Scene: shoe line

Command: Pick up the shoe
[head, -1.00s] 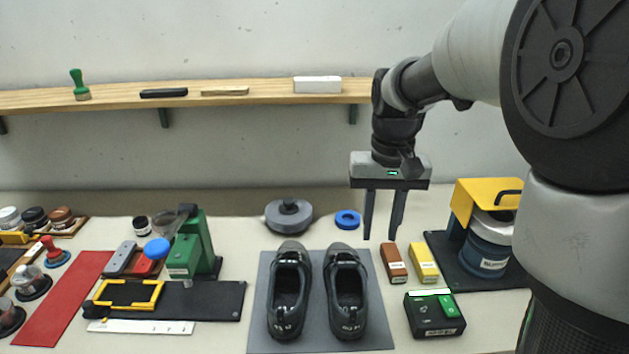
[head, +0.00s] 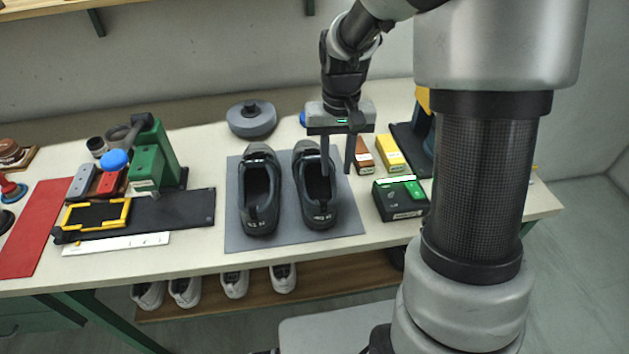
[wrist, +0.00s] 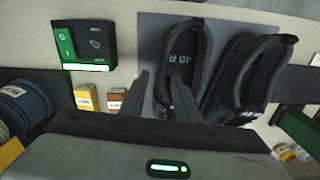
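A pair of black shoes stands on a grey mat (head: 236,160) on the table, the left shoe (head: 258,205) and the right shoe (head: 318,208) side by side. My gripper (head: 337,172) is open and empty, pointing down at the right shoe's right side. In the wrist view the right shoe (wrist: 186,52) bears a "40 R" mark, and the left shoe (wrist: 240,75) lies beyond it. There one finger of my gripper (wrist: 159,82) overlaps the right shoe's opening and the other lies outside its side wall. I cannot tell whether they touch it.
A black box with a green switch (head: 400,200), a yellow block (head: 389,152) and a brown block (head: 363,155) stand close right of the mat. A grey round object (head: 252,120) is behind it. A green press (head: 160,155) stands left. White shoes (head: 235,284) sit on a shelf below.

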